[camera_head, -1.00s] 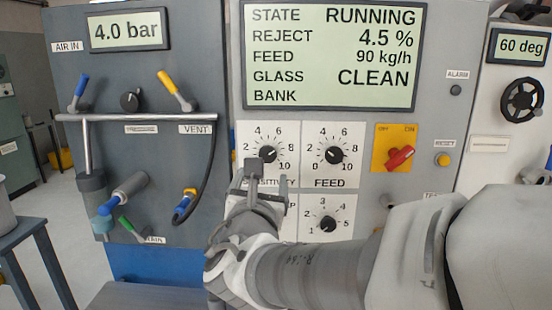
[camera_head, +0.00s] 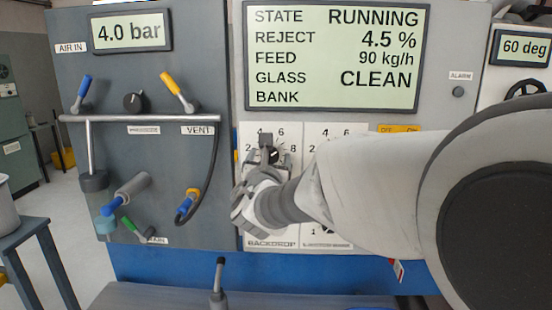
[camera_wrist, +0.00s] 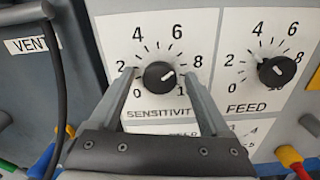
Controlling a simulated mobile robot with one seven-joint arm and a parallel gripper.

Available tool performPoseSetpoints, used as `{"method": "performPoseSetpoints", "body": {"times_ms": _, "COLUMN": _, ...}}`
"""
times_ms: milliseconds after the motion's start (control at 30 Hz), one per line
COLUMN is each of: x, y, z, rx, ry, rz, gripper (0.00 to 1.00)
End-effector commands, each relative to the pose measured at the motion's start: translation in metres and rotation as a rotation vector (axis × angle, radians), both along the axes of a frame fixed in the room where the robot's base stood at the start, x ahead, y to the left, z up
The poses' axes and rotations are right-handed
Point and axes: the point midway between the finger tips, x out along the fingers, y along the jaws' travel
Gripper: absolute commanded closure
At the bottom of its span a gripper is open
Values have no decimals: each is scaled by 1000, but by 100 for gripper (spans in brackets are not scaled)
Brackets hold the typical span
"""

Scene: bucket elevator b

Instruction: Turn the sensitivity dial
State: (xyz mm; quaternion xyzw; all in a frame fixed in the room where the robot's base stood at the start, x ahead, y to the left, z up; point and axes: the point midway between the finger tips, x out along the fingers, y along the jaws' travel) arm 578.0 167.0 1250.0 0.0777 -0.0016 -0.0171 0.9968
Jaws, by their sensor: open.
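The sensitivity dial (camera_wrist: 159,75) is a round black knob on a white plate with a 0 to 10 scale. Its white mark points right and slightly up, near the 8. My gripper (camera_wrist: 158,78) is open, with one finger left and one right of the knob in the wrist view. A small gap seems to show on each side; I cannot tell whether either finger touches. In the head view my gripper (camera_head: 269,145) covers most of the dial and its label.
The feed dial (camera_wrist: 277,71) is close on the right. A black hose (camera_head: 212,175) and the vent's blue-and-yellow fitting (camera_head: 187,202) are to the left. The display (camera_head: 335,55) above reads RUNNING, reject 4.5 %. My arm hides the panel's right side.

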Motion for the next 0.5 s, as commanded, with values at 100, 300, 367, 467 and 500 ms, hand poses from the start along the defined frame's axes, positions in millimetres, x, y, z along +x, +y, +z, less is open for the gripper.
{"method": "performPoseSetpoints", "body": {"times_ms": 100, "x": 0, "y": 0, "z": 0, "rx": 0, "ry": 0, "rz": 0, "gripper": 26}}
{"method": "performPoseSetpoints", "body": {"times_ms": 300, "x": 0, "y": 0, "z": 0, "rx": 0, "ry": 0, "rz": 0, "gripper": 62}}
{"method": "performPoseSetpoints", "body": {"times_ms": 367, "x": 0, "y": 0, "z": 0, "rx": 0, "ry": 0, "rz": 0, "gripper": 73}}
{"method": "performPoseSetpoints", "body": {"times_ms": 467, "x": 0, "y": 0, "z": 0, "rx": 0, "ry": 1, "rz": 0, "gripper": 91}}
{"method": "performPoseSetpoints", "body": {"times_ms": 500, "x": -1, "y": 0, "z": 0, "rx": 0, "ry": 1, "rz": 0, "gripper": 98}}
